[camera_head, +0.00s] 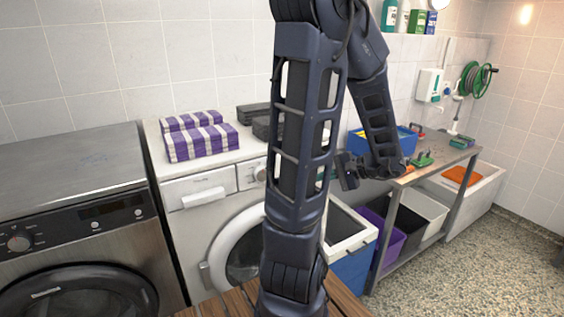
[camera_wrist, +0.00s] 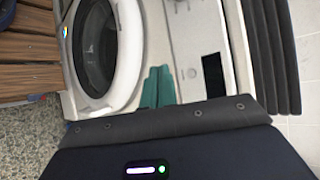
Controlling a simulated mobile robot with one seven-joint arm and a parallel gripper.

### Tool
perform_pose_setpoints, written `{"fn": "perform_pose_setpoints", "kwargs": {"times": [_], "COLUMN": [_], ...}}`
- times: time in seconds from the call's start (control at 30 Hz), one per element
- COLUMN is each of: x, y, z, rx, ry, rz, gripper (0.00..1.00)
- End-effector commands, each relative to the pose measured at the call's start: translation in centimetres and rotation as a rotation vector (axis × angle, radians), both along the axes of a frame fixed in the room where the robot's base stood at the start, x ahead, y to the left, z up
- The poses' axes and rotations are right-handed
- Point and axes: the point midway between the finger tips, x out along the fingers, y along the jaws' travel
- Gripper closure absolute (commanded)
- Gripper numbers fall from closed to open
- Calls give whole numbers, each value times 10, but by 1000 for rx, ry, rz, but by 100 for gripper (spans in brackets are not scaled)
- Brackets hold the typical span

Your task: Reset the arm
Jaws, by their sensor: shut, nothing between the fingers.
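My arm rises in front of the camera in the head view, bends at the top and comes down on the right. My gripper (camera_head: 332,172) points left there, partly hidden behind my own arm link. In the wrist view the two teal fingers of my gripper (camera_wrist: 158,87) lie together, shut and empty. They show in front of the white washing machine (camera_wrist: 185,45), whose round door is to their left. I cannot tell how far the fingers are from the machine.
Purple striped towels (camera_head: 200,141) and dark folded towels (camera_head: 250,112) lie on the white machine (camera_head: 208,180). A steel-fronted machine (camera_head: 75,225) stands left. A blue bin (camera_head: 352,270) stands right, beside a bench with a blue crate (camera_head: 366,146). Speckled floor (camera_head: 470,275) is clear at right.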

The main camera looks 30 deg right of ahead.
Motion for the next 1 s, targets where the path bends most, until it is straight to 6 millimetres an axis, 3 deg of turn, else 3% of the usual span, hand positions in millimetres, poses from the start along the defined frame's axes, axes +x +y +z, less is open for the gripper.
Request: {"fn": "perform_pose_setpoints", "kwargs": {"times": [0.2, 0.33, 0.67, 1.0], "x": [1, 7, 31, 41], "y": [1, 13, 86, 147], "z": [0, 2, 14, 30], "rx": [-1, -24, -253, -634], "ry": [1, 25, 181, 257], "rz": [4, 61, 403, 668], "gripper": [100, 100, 100, 100]}}
